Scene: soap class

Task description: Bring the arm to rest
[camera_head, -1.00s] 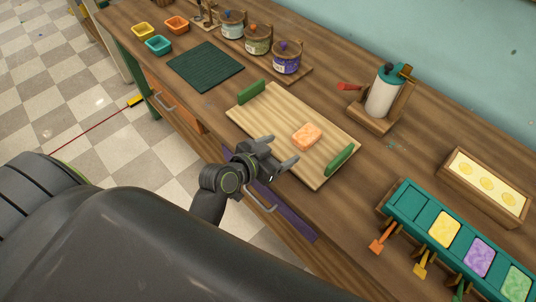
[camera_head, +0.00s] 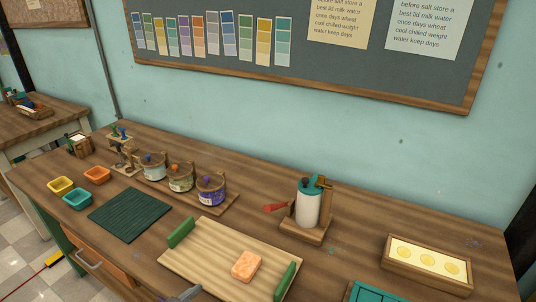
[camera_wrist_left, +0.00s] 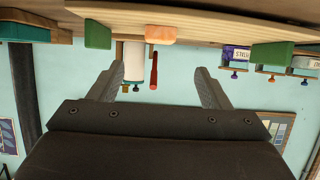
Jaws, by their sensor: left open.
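My left gripper (camera_wrist_left: 158,82) is open and empty in the left wrist view, with its two dark fingers apart. In the head view only a grey tip of it (camera_head: 187,294) shows at the bottom edge, by the front edge of the wooden board (camera_head: 205,258). The orange soap bar (camera_head: 246,265) lies on the board between two green end pieces. It also shows in the left wrist view (camera_wrist_left: 160,34), where the scene appears upside down. My right gripper is not in view.
A dark green mat (camera_head: 130,214), small bins and a rack of jars (camera_head: 211,189) stand left of the board. A white cylinder on a wooden stand (camera_head: 307,206) is behind it. A mould tray (camera_head: 428,262) and a teal tray (camera_head: 370,292) are at the right.

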